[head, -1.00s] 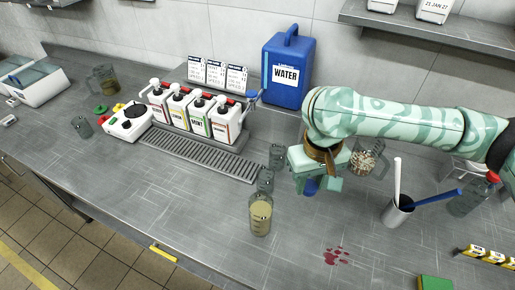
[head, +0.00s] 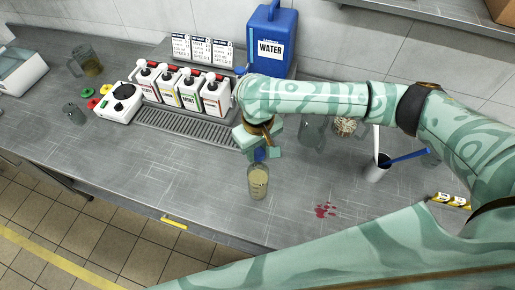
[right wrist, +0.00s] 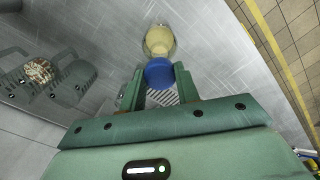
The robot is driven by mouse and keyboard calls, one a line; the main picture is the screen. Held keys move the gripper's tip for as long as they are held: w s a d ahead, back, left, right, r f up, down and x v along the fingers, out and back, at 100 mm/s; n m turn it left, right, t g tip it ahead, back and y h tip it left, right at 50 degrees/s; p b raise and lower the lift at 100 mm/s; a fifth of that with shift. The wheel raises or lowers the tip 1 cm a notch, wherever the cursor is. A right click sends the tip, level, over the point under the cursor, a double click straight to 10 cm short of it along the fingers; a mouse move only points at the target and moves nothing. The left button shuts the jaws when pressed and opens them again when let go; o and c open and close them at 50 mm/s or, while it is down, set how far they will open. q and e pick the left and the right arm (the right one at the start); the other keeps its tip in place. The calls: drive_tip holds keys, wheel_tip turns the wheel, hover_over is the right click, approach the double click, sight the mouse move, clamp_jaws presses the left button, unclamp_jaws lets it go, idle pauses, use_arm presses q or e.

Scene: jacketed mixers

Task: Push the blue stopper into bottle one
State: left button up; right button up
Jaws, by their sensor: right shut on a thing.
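My right gripper (head: 262,153) is shut on the blue stopper (head: 259,156). In the right wrist view, the stopper (right wrist: 160,73) sits between the two green fingertips (right wrist: 159,78). A clear bottle with cream-coloured liquid (head: 258,183) stands upright on the bench just below the stopper; no number on it is readable. It also shows in the right wrist view (right wrist: 160,38), just beyond the stopper and in line with it. My left gripper is not in view.
Clear glass vessels (head: 312,132) stand behind my right gripper. A rack of white bottles (head: 190,90) and a blue water container (head: 270,45) are behind. The front-left bench is clear.

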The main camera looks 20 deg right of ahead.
wheel_tip(320, 180, down, 3)
drive_tip(key=b, duration=0.3)
drive_tip(key=shift+r, duration=0.2)
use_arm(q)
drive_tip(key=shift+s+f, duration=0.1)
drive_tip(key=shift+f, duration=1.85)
use_arm(e)
drive_tip(key=shift+f, duration=0.9)
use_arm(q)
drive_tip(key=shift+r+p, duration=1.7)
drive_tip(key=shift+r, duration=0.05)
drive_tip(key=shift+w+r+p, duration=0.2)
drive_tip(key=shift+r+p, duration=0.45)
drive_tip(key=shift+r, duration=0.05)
use_arm(e)
drive_tip(key=shift+f, duration=0.25)
drive_tip(key=o, duration=1.4)
